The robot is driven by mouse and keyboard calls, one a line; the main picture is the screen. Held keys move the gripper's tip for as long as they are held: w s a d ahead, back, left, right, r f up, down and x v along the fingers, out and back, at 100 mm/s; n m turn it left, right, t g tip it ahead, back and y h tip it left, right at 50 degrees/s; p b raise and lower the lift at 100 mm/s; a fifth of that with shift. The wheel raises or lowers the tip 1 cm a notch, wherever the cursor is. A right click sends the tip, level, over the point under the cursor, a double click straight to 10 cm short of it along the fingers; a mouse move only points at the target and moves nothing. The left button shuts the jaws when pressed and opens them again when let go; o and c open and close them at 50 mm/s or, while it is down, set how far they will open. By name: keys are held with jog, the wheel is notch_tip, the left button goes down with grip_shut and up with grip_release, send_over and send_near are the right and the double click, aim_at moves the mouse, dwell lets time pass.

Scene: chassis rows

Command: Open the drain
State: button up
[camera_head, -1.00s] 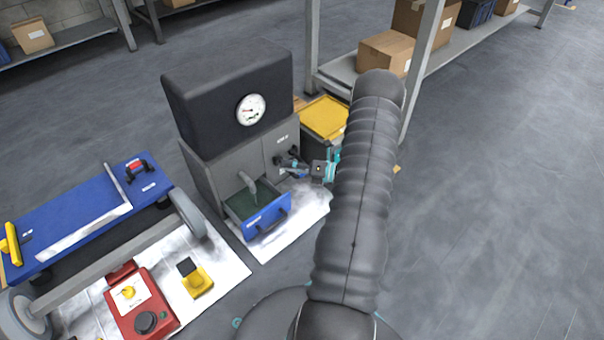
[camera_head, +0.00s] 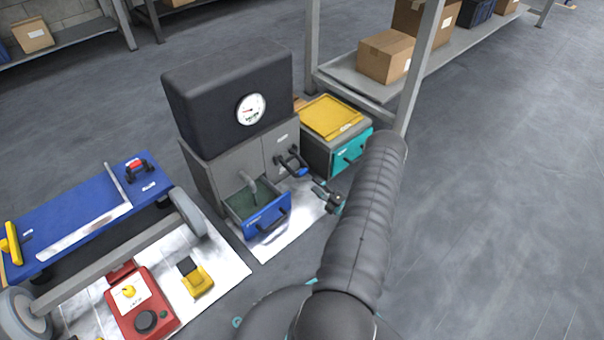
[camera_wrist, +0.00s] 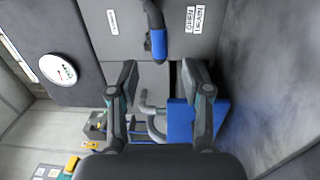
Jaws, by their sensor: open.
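The grey machine (camera_head: 200,168) with a black top carries a black lever with a blue grip (camera_head: 302,172) on its front right face. In the wrist view the blue grip (camera_wrist: 158,43) lies just ahead of my fingertips, beside a label reading OPEN DRAIN (camera_wrist: 195,19). My gripper (camera_wrist: 159,68) is open and empty; the grip is apart from both fingers. In the head view my gripper (camera_head: 328,196) is to the lower right of the lever. A grey spout (camera_head: 250,183) stands above an open blue drawer (camera_head: 265,216) at the machine's base.
A cabinet with a teal drawer (camera_head: 350,150) and yellow top stands close right of the machine. A blue cart (camera_head: 75,215), a red box (camera_head: 140,305) and a yellow pedal (camera_head: 196,280) are at left. Shelving stands behind. Floor at right is clear.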

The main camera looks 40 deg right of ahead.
aim_at(302, 171)
jog(key=w, duration=0.8)
jog(key=shift+w+a+r, duration=0.25)
jog(key=shift+w+a, duration=0.1)
jog(key=shift+a, duration=0.05)
grip_shut()
